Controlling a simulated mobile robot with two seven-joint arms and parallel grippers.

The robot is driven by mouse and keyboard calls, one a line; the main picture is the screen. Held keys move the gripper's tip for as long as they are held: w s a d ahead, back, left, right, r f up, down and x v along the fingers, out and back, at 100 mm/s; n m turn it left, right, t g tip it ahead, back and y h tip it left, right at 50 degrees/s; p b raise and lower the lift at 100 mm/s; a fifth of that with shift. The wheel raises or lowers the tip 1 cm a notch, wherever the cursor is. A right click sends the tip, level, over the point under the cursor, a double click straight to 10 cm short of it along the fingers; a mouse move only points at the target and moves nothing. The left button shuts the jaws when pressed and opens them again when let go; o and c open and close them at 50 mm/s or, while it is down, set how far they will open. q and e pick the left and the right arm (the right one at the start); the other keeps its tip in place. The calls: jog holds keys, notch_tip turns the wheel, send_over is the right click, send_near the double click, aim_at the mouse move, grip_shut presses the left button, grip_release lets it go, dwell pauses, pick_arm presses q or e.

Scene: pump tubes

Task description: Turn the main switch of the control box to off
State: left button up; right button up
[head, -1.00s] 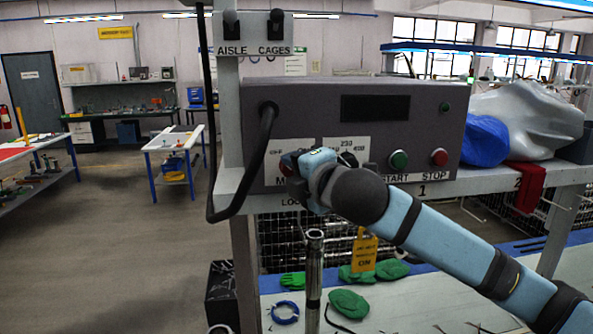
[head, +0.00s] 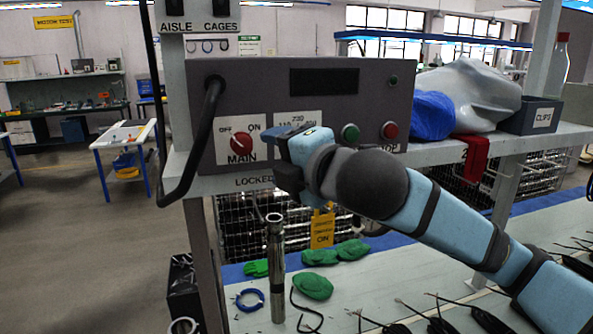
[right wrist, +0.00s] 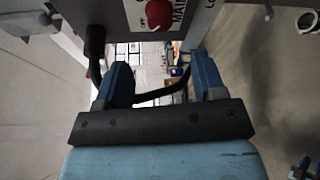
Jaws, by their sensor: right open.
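The grey control box (head: 345,120) stands on a shelf in the head view. Its main switch (head: 241,132) is a red round knob on a white plate marked OFF at left and ON at right. A pale mark shows on the knob, but I cannot tell its direction surely. My right gripper (head: 281,160) is just right of the switch, in front of the box, and apart from the knob. In the right wrist view, the gripper (right wrist: 162,78) is open and empty, and the switch (right wrist: 158,14) shows at the top beyond the fingers.
A thick black cable (head: 205,130) loops from the box's left side. The green start button (head: 350,133) and red stop button (head: 390,130) are right of my gripper. A metal tube (head: 276,265) stands upright on the bench below, near green gloves (head: 313,286).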

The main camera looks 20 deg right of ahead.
jog(key=v, duration=0.4)
dwell(0.4)
jog(key=w+a+f+m+g+y, duration=0.15)
jog(key=f+m, duration=0.35)
jog(key=f, duration=1.1)
jog(key=w+a+f+m+g, duration=0.15)
jog(key=f+m, duration=0.45)
jog(key=f, duration=1)
jog(key=s+d+f+m+h, duration=0.1)
jog(key=s+f+m, duration=0.2)
jog(key=s+f, duration=0.3)
jog(key=s+d+f+m+g+h, duration=0.1)
jog(key=s+f+m, duration=0.2)
jog(key=s+f, duration=0.4)
jog(key=s+d+f+m+g+h, duration=0.1)
jog(key=s+f+m, duration=0.2)
jog(key=s+f, duration=0.4)
notch_tip(320, 180, down, 9)
jog(key=shift+d+r, duration=0.1)
jog(key=shift+d, duration=0.25)
